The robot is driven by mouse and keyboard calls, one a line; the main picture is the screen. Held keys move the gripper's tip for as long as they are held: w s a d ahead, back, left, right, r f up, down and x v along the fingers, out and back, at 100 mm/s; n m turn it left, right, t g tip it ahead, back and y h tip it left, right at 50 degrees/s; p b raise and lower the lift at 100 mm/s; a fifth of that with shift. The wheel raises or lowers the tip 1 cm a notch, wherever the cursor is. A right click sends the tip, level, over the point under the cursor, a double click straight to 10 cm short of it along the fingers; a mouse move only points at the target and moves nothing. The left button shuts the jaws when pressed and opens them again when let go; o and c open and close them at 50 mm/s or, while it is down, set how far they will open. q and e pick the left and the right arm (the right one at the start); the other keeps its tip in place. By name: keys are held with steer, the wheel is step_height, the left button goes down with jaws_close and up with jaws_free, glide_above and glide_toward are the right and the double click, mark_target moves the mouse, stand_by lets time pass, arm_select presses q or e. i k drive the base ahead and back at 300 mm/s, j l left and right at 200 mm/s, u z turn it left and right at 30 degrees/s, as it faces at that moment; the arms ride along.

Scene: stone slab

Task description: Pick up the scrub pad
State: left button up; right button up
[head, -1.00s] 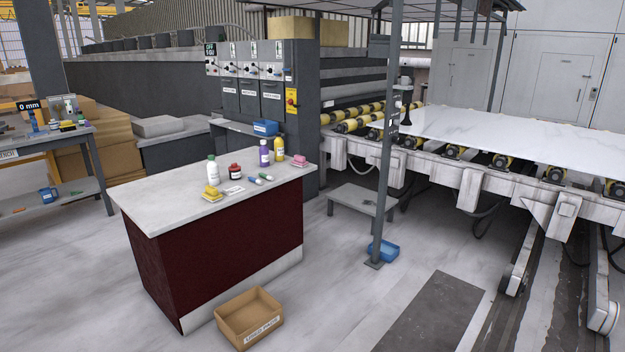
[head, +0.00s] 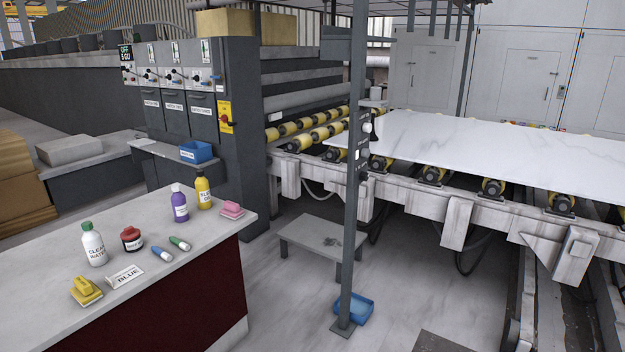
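A yellow pad (head: 86,292) is at the near left, beside a white card reading "BLUE" (head: 125,277). A pink pad (head: 231,210) with a pale layer is near the right end. I cannot tell from the picture which of the two is the scrub pad. Neither of my grippers is in view, and nothing touches either pad.
The counter also holds a white bottle (head: 94,245), a red jar (head: 132,239), a purple bottle (head: 180,203), a yellow bottle (head: 203,189) and two markers. A grey post (head: 354,210) and a low bench (head: 325,238) stand right of it. Floor between them is bare.

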mark_target(232, 210)
steer(key=i+l+u, duration=0.2)
steer(key=i+u, duration=0.25)
steer(key=i, duration=0.15)
steer(key=i+l+u, duration=0.45)
steer(key=i+j, duration=0.05)
steer(key=i, duration=0.05)
